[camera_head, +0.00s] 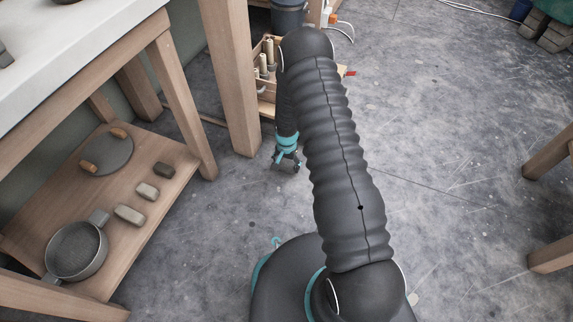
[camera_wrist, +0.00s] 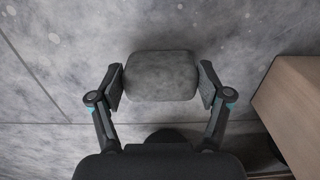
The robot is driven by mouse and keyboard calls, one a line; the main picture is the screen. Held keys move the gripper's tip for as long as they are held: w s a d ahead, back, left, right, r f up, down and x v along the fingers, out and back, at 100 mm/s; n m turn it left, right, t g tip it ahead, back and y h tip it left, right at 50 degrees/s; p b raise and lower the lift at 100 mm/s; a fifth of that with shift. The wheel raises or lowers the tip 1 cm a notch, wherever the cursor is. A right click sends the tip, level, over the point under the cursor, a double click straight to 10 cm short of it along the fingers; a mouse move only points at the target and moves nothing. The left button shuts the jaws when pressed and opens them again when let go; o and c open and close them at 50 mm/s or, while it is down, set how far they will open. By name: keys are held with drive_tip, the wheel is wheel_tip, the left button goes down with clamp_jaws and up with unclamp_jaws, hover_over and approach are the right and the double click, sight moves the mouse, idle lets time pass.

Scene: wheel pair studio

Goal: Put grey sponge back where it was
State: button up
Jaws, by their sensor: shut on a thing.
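The grey sponge (camera_wrist: 160,70), a rounded dark grey block, is between my gripper's two fingers in the wrist view. My gripper (camera_wrist: 161,86) is shut on it, one pad against each end. In the head view my gripper (camera_head: 288,162) hangs over the concrete floor, right of the wooden shelf unit. The sponge cannot be made out there. On the lower wooden shelf (camera_head: 165,208) lie a dark grey-brown block (camera_head: 164,170), a paler block (camera_head: 147,191) and a larger beige block (camera_head: 129,214), in a slanting row.
A grey sieve-like pan (camera_head: 76,250) and a round grey lid (camera_head: 107,155) with wooden handles are on the lower shelf. Table legs (camera_head: 231,80) stand left of my arm. A wooden crate (camera_head: 266,106) with bottles is behind my gripper.

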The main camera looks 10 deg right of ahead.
drive_tip(key=shift+f, duration=0.2)
drive_tip(key=o, duration=1.2)
drive_tip(key=shift+r, duration=0.1)
